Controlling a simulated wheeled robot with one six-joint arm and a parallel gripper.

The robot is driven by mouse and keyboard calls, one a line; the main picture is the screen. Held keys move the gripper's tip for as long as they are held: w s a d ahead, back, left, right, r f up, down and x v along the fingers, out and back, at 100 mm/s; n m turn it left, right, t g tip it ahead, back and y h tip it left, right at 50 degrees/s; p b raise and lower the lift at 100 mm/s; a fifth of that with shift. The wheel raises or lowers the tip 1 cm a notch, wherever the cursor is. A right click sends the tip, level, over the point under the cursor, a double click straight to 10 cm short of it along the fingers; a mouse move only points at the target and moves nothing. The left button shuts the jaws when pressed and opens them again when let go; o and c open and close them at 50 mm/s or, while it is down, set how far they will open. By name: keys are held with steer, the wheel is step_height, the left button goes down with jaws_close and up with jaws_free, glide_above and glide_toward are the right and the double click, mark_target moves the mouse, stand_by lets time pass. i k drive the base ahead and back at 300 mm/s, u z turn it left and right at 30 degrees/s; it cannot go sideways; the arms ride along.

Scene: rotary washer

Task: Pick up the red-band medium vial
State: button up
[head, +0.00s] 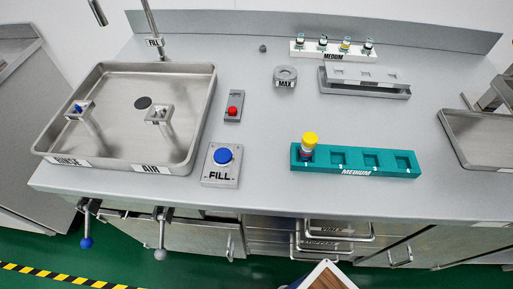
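A white rack (333,50) labelled MEDIUM stands at the back of the counter, right of centre. Several small vials stand upright in it, among them a vial with a yellowish top (346,43) and a dark-topped one (368,46) at the right end. Their bands are too small to tell, so I cannot pick out a red one. A teal rack (354,171) labelled MEDIUM lies nearer the front. A yellow-capped vial (309,146) stands in its leftmost slot; the other slots are empty. My gripper is not in view.
A steel sink tray (188,146) with RINSE and AIR stations is at left. A FILL box with a blue button (222,156), a red-button box (233,111), a MAX cup (285,77) and a raised metal stand (365,82) are on the counter.

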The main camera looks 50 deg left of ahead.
mark_target(304, 156)
steer(key=z, duration=1.5)
steer(key=k, duration=1.55)
steer(key=u, duration=1.75)
